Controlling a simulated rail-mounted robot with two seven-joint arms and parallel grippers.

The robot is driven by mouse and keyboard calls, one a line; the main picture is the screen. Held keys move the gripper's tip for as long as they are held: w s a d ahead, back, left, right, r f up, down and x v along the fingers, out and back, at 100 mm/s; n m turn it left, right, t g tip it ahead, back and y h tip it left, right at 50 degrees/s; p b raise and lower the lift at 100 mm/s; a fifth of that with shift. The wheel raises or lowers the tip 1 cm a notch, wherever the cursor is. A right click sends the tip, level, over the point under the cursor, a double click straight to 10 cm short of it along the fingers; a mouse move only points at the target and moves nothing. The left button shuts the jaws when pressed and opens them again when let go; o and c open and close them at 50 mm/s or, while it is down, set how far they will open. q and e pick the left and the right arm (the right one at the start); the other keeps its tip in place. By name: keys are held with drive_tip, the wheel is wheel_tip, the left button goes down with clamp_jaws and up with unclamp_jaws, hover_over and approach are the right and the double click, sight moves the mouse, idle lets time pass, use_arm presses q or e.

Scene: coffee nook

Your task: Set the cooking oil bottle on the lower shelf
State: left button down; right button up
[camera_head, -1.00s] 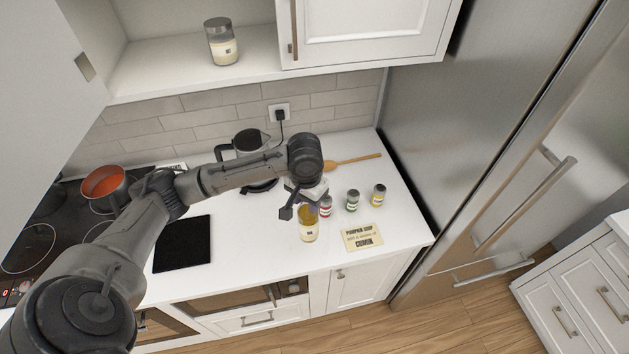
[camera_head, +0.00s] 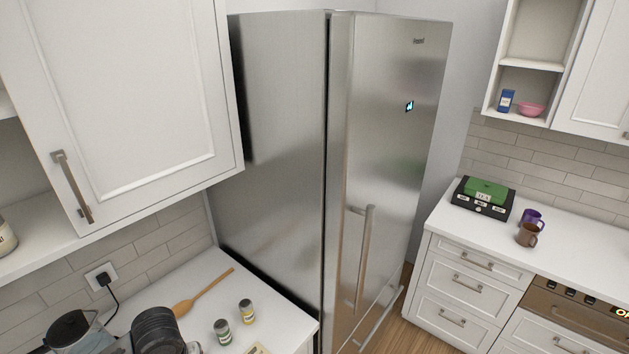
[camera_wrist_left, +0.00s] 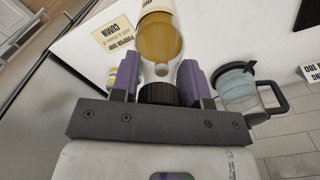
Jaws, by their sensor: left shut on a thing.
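The cooking oil bottle (camera_wrist_left: 155,38), clear with amber oil and a black cap, is in the left wrist view. My left gripper (camera_wrist_left: 160,76) is shut on it near the cap end, a purple finger on each side. In the head view only a dark part of my left arm shows at the bottom left; its fingers and the bottle are out of frame. An open two-level shelf unit is at the upper right, and its lower shelf (camera_head: 541,117) holds a blue box (camera_head: 505,101) and a pink bowl (camera_head: 530,109). My right gripper is not in view.
A tall steel fridge (camera_head: 385,150) stands between the two counters. The near counter holds a kettle (camera_head: 72,332), a wooden spoon (camera_head: 190,298) and spice jars (camera_head: 246,311). The right counter holds a tea box (camera_head: 486,193) and mugs (camera_head: 530,228). A jar (camera_head: 5,238) sits on the left shelf.

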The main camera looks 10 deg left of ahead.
use_arm(q)
drive_tip(key=s+d+r+m+p, duration=0.2)
drive_tip(key=s+d+m+p, duration=0.2)
drive_tip(key=s+d, duration=0.7)
drive_tip(key=w+d+r+p, duration=0.1)
drive_tip(key=w+r, duration=0.3)
drive_tip(key=r, duration=0.5)
drive_tip(key=w+d+r+m+p, duration=0.1)
drive_tip(key=w+r+p, duration=0.2)
drive_tip(key=r, duration=0.6)
drive_tip(key=shift+w+m+p, duration=0.3)
drive_tip(key=shift+w+p, duration=0.1)
drive_tip(key=shift+p, duration=0.35)
drive_tip(key=shift+a, duration=0.1)
